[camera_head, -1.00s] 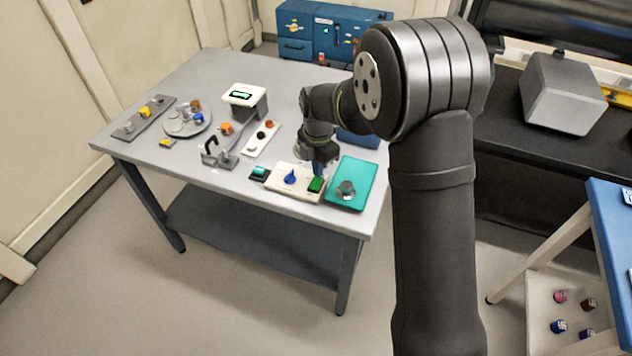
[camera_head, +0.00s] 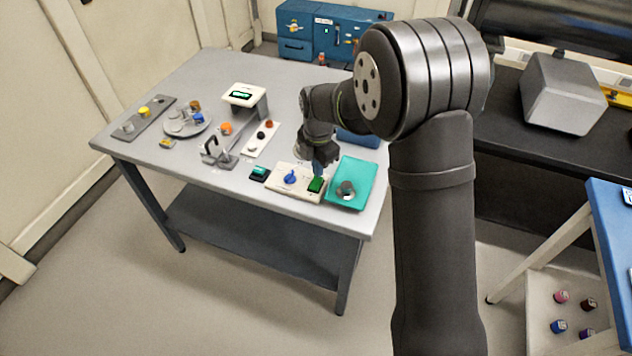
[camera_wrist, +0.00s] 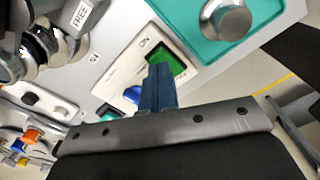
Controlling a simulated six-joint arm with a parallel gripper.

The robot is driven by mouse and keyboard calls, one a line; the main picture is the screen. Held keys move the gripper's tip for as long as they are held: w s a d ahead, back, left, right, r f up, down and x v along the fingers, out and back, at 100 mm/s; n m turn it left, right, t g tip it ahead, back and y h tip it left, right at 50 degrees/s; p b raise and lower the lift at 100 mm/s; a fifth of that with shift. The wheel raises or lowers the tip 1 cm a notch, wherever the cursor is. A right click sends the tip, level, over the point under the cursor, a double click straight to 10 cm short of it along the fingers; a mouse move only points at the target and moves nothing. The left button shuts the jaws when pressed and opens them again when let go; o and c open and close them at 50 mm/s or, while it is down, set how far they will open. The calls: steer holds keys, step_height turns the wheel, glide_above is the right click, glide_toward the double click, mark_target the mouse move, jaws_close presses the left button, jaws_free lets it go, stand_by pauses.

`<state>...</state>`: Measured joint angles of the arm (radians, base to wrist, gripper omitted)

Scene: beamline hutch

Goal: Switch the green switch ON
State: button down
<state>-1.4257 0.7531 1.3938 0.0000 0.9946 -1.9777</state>
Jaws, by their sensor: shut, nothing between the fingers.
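The green switch (camera_head: 316,185) is a green rocker at the right end of a white panel (camera_head: 302,193) near the table's front edge. A blue knob (camera_head: 290,178) sits on the same panel to its left. In the wrist view the green switch (camera_wrist: 168,66) lies just beyond my blue fingertips, beside the printed word "ON". My gripper (camera_wrist: 158,72) is shut and empty, with its tips over or against the near edge of the switch; I cannot tell whether they touch. In the head view my gripper (camera_head: 318,168) is above the switch and partly hides it.
A teal tray with a round metal piece (camera_head: 345,190) lies right of the panel. A small dark box with a teal top (camera_head: 259,173) is to its left. A white strip with buttons (camera_head: 260,139), a display stand (camera_head: 243,95) and a round plate (camera_head: 187,123) stand farther left.

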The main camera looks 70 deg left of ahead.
steer(key=shift+f, duration=0.95)
stand_by(0.6)
steer(key=shift+r, duration=3.55)
steer(key=shift+f, duration=0.1)
steer(key=shift+f, duration=3.45)
